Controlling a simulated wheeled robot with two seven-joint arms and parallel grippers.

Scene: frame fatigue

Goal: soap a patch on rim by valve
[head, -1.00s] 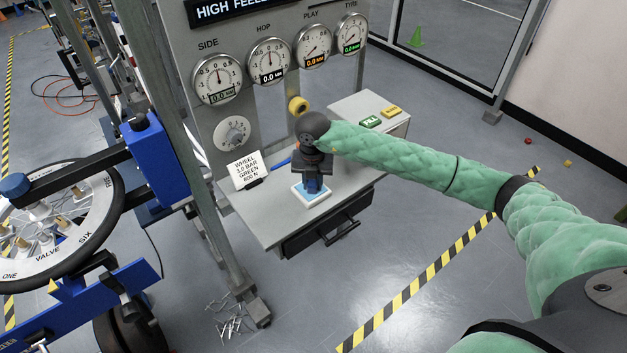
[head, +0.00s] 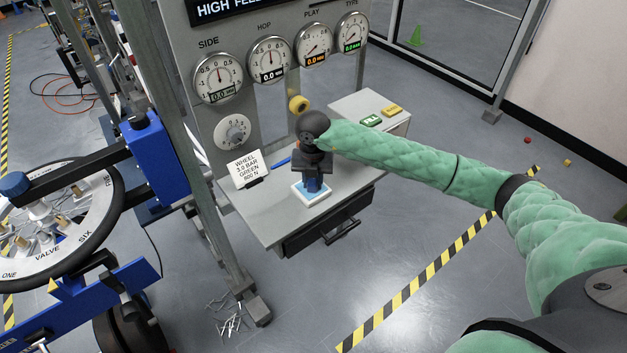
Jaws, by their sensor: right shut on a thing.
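The wheel (head: 92,241) is clamped in a blue stand at the left. Its rim carries the words ONE, VALVE, SIX and FIVE, with VALVE (head: 46,253) on the near side. My right gripper (head: 313,184) points down over the grey bench and is shut on a small dark blue thing, mostly hidden by the fingers. Right under it is a white square with a light blue edge (head: 300,198) on the bench; I cannot tell whether the held thing touches it. My right gripper is well to the right of the wheel. My left gripper is not in view.
A gauge panel (head: 205,128) stands behind the bench (head: 262,222), with a post between bench and wheel. A card reading WHEEL 2.0 BAR GREEN 800 N (head: 246,167) leans there. A green FILL button (head: 371,121) is on the right. Spokes (head: 229,318) lie on the floor.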

